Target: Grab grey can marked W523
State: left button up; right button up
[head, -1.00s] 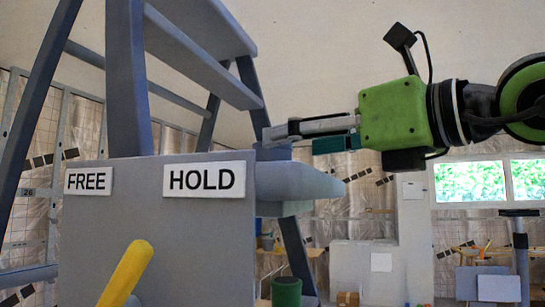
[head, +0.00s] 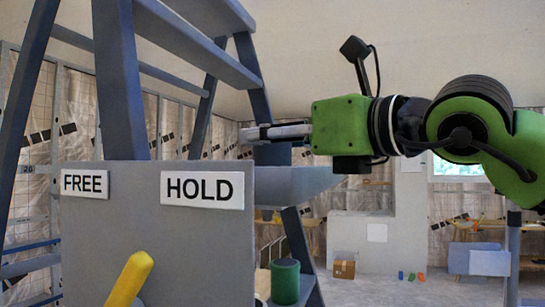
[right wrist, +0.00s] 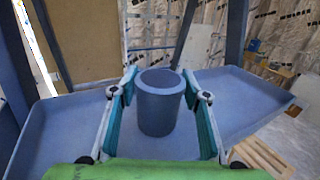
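A blue-grey can (right wrist: 160,108) stands upright on a blue-grey tray (right wrist: 72,125) in the right wrist view. Its open top faces up, and no W523 marking is readable on the side I see. My right gripper (right wrist: 160,82) is open, with its teal-padded fingers on either side of the can and visible gaps beside it. In the head view my right gripper (head: 262,133) points left over the tray (head: 310,182), behind the HOLD panel's right edge. The can cannot be clearly made out there. My left gripper is not in view.
A grey panel (head: 150,235) with FREE and HOLD labels and a yellow lever (head: 130,280) stands in front of a blue ladder frame (head: 120,80). A green can (head: 285,281) is lower, beside the ladder leg. A cardboard box (head: 344,269) lies on the far floor.

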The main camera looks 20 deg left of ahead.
jog(key=shift+a, duration=0.1)
jog(key=shift+c, duration=0.9)
jog(key=shift+r, duration=0.15)
